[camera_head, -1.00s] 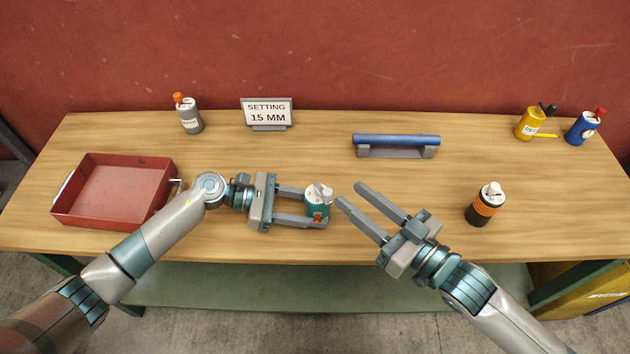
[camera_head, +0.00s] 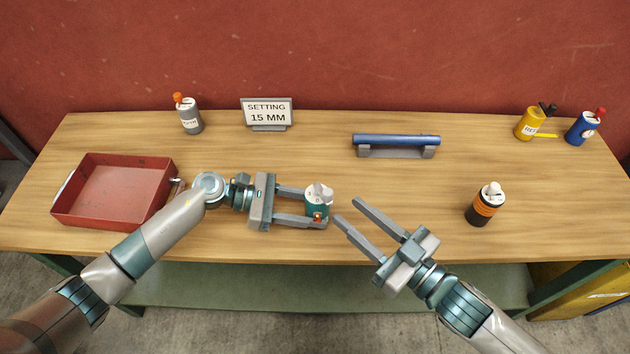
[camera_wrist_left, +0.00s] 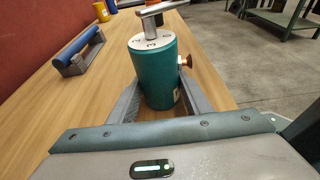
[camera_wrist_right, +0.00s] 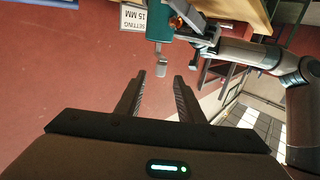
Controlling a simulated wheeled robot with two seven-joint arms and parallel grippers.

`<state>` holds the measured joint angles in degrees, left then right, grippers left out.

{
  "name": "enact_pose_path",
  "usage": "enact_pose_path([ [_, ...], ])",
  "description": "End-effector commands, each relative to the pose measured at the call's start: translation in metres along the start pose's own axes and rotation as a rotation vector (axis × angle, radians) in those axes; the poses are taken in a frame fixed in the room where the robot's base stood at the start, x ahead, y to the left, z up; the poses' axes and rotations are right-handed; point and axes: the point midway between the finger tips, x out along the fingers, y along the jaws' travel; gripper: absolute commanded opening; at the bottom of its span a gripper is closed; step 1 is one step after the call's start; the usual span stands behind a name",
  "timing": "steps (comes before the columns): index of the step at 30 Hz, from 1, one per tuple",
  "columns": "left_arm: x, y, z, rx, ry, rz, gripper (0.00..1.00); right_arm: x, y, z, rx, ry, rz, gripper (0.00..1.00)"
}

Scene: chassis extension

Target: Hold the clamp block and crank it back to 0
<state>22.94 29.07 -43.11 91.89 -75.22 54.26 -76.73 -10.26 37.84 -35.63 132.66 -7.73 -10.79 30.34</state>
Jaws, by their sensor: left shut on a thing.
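The clamp block is a teal cylinder (camera_head: 317,209) with a white numbered top, a grey crank handle (camera_wrist_left: 160,9) and an orange-brown side knob (camera_wrist_left: 185,61). In the left wrist view, digits show on the top (camera_wrist_left: 150,40), but I cannot tell where the crank points on the scale. My right gripper (camera_head: 347,210) is open and empty, just right of the block. The right wrist view shows the block (camera_wrist_right: 159,22) and crank (camera_wrist_right: 160,64) beyond its fingers.
A sign reading "SETTING 15 MM" (camera_head: 268,112) stands behind. A red tray (camera_head: 68,207) is at left, a blue bar on a grey stand (camera_head: 396,146) behind. A black-orange cylinder (camera_head: 484,208) stands at right. Grey (camera_head: 190,119), yellow (camera_head: 528,124) and blue (camera_head: 580,129) cylinders stand at the back.

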Motion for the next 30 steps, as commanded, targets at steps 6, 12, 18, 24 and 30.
enact_pose_path([
  [6, 0.000, 0.000, 0.000, 0.000, -0.001, 0.000, 0.32, 0.021, 0.000, -0.001, 0.000, 0.003, 0.000, 0.35],
  [12, 0.000, 0.000, 0.000, 0.000, -0.001, 0.000, 0.32, 0.050, 0.000, -0.001, 0.000, 0.003, 0.000, 0.35],
  [18, 0.000, 0.000, 0.000, 0.000, -0.001, 0.000, 0.32, 0.081, 0.000, -0.001, -0.001, 0.002, 0.000, 0.35],
  [24, 0.000, 0.000, 0.001, 0.000, -0.001, 0.000, 0.32, 0.104, 0.000, 0.000, 0.000, 0.001, 0.000, 0.35],
  [30, 0.000, 0.000, 0.001, 0.000, -0.001, 0.000, 0.32, 0.113, 0.000, 0.000, 0.000, 0.000, 0.000, 0.35],
])
